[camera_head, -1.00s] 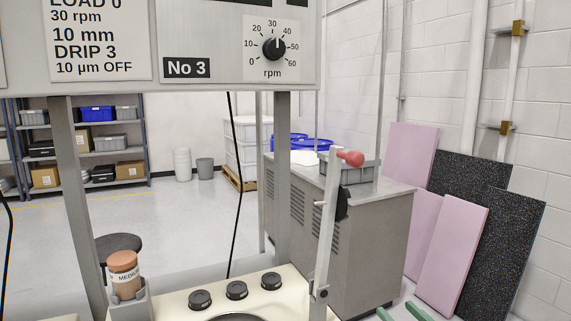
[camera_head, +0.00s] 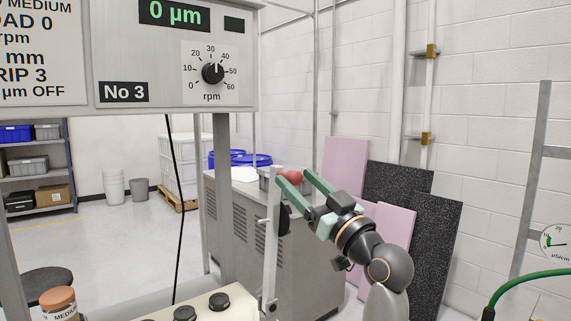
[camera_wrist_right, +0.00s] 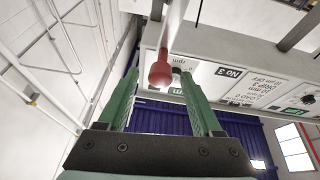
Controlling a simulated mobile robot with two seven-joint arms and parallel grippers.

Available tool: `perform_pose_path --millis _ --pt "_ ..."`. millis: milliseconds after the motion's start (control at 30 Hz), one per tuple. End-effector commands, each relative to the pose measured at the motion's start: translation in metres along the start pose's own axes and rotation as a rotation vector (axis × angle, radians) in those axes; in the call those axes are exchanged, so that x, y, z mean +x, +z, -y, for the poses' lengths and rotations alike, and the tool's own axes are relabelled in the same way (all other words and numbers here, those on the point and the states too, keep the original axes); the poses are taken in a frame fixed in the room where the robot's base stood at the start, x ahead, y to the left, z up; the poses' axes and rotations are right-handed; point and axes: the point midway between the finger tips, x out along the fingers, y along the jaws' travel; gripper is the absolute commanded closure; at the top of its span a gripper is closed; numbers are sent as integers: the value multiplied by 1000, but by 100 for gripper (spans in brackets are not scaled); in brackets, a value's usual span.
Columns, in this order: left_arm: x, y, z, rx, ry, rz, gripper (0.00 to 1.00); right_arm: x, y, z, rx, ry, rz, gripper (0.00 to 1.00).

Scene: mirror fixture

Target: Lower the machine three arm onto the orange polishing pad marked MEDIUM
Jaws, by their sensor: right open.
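The machine three arm (camera_head: 270,245) is a pale grey bar standing upright at the right end of the No 3 machine, with a red knob (camera_head: 291,177) at its top. My right gripper (camera_head: 293,174) is open, its two green fingers on either side of the knob. In the right wrist view the knob (camera_wrist_right: 160,73) shows between the fingertips of my gripper (camera_wrist_right: 161,75), with gaps visible. A jar with an orange top, marked MEDIUM (camera_head: 60,316), stands at the lower left, partly cut off. No orange polishing pad is visible. My left gripper is not in view.
The No 3 panel (camera_head: 150,62) with its rpm dial (camera_head: 212,73) hangs at upper left. Black knobs (camera_head: 219,300) line the cream machine top. A grey cabinet (camera_head: 310,265) and leaning pink and black slabs (camera_head: 432,250) stand behind. A green hose (camera_head: 530,280) and gauge are at right.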

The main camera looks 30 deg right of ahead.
Motion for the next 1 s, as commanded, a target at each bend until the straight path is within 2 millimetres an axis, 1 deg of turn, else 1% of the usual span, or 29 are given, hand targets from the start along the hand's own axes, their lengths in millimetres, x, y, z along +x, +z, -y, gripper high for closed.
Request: perform_pose_path --millis 33,100,200,300,433,667,1000 --pt "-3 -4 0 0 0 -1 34 12 -3 0 6 -1 -1 33" --pt "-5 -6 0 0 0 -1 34 23 -2 0 5 -1 0 33" --pt "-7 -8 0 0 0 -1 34 35 -1 0 3 0 0 33" --pt "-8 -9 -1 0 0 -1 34 43 0 0 1 0 0 33" --pt "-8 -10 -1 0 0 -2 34 47 0 0 0 1 0 33" --pt "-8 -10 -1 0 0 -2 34 47 0 0 0 1 0 33" --pt "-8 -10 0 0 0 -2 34 47 1 0 0 1 1 70"
